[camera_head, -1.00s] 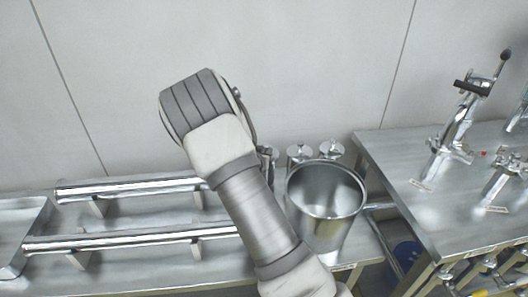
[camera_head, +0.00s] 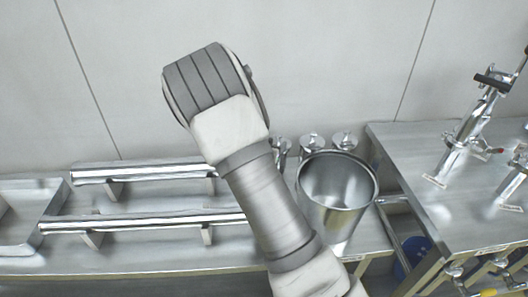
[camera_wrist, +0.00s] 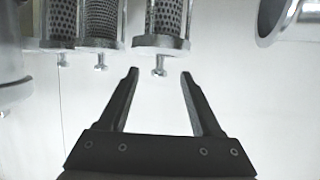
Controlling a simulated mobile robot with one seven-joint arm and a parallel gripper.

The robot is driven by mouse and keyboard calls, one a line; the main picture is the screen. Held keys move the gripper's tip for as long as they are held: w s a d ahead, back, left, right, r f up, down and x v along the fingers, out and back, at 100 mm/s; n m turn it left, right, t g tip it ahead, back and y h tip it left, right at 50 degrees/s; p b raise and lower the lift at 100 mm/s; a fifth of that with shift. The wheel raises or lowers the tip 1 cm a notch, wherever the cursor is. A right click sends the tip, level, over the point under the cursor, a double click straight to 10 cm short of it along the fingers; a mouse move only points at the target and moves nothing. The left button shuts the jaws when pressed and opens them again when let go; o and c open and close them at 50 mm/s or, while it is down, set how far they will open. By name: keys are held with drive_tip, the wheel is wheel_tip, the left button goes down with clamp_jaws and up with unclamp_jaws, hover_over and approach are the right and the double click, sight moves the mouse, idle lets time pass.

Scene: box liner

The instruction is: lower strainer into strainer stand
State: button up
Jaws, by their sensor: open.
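Three perforated metal strainers show in the wrist view: a left one (camera_wrist: 60,18), a middle one (camera_wrist: 97,18) and a nearer one (camera_wrist: 164,14). Each has a small knob at the end facing my gripper. My gripper (camera_wrist: 159,73) is open and empty, with the nearest strainer's knob (camera_wrist: 160,70) lined up between its fingertips in the picture; I cannot tell how deep it lies. In the head view knobbed lids (camera_head: 312,142) stand behind a metal pot, and my arm hides the gripper. I cannot make out a separate strainer stand.
The open metal pot (camera_head: 337,200) stands just right of my arm; its rim appears in the wrist view (camera_wrist: 270,38). Two horizontal metal rails (camera_head: 145,222) and a shallow tray (camera_head: 25,215) lie left. A steel counter with taps (camera_head: 410,160) is on the right. The wall is close behind.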

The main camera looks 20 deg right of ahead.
drive_tip(key=s+a+r+n+g+y+p, duration=0.2)
drive_tip(key=s+a+r+n+y+p, duration=0.2)
drive_tip(key=s+a+r+y, duration=0.9)
drive_tip(key=s+d+r+n+g+h, duration=0.1)
drive_tip(key=s+r, duration=0.3)
drive_tip(key=s, duration=0.3)
drive_tip(key=s+d+r+n+g+h+p, duration=0.1)
drive_tip(key=s+r+h, duration=0.1)
drive_tip(key=s+r, duration=0.3)
drive_tip(key=s+d+r+g+h, duration=0.1)
drive_tip(key=s+r, duration=0.3)
drive_tip(key=s, duration=0.7)
drive_tip(key=shift+s+d+r+n+h, duration=0.15)
drive_tip(key=shift+d+r+n+h, duration=0.2)
drive_tip(key=shift+h, duration=0.35)
